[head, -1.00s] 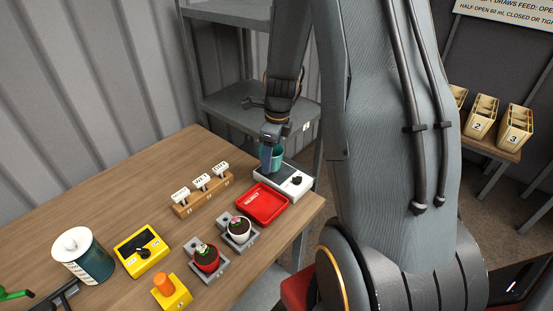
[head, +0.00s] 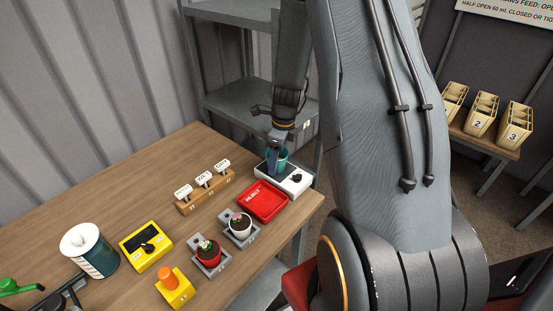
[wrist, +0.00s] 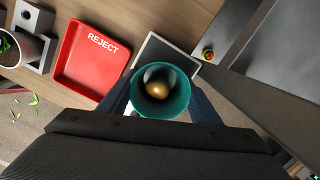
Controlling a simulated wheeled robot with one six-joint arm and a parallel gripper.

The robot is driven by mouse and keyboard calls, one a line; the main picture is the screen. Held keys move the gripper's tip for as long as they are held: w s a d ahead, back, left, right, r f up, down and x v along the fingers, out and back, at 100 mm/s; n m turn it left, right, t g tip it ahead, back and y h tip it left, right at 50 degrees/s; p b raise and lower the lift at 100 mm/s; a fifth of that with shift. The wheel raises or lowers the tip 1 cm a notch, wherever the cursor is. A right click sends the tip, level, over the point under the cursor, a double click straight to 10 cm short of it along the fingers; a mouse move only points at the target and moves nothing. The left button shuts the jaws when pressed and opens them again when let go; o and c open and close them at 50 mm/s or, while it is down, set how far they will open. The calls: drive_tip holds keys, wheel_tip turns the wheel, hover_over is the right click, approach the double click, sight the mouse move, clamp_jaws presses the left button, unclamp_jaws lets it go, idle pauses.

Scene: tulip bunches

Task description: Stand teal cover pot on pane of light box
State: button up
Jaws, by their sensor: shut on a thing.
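The teal cover pot (head: 282,157) is held upright in my gripper (head: 277,160), which is shut on it. It is over the pane end of the light box (head: 270,176), a white box with a black knob. I cannot tell whether its base touches the pane. In the wrist view the pot (wrist: 183,101) is seen from above, with a golden rounded thing inside. The fingers (wrist: 160,105) are on either side of it. Part of the light box's dark pane (wrist: 158,50) shows beyond the pot; the rest is hidden.
A red REJECT tray (head: 263,216) lies beside the light box. Two potted cacti in grey holders, a wooden block with white tags (head: 205,193), a yellow dial box (head: 146,247), an orange-topped yellow block (head: 174,289) and a canister (head: 90,251) share the table. A grey shelf (head: 230,85) stands behind.

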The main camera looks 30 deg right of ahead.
drive_tip(key=shift+f, duration=0.15)
drive_tip(key=o, duration=1.1)
drive_tip(key=shift+o, duration=0.2)
wheel_tip(320, 180, up, 12)
drive_tip(key=s+b, duration=0.1)
drive_tip(key=b, duration=0.2)
drive_tip(key=s+a+n, duration=0.7)
drive_tip(key=n, duration=0.6)
drive_tip(key=s+a+r+n+h, duration=0.1)
drive_tip(key=s+a+n, duration=0.6)
drive_tip(key=n, duration=0.7)
drive_tip(key=shift+a+r+n+t, duration=0.2)
drive_tip(key=shift+a+n+t, duration=0.1)
drive_tip(key=shift+a, duration=0.35)
drive_tip(key=shift+s, duration=0.1)
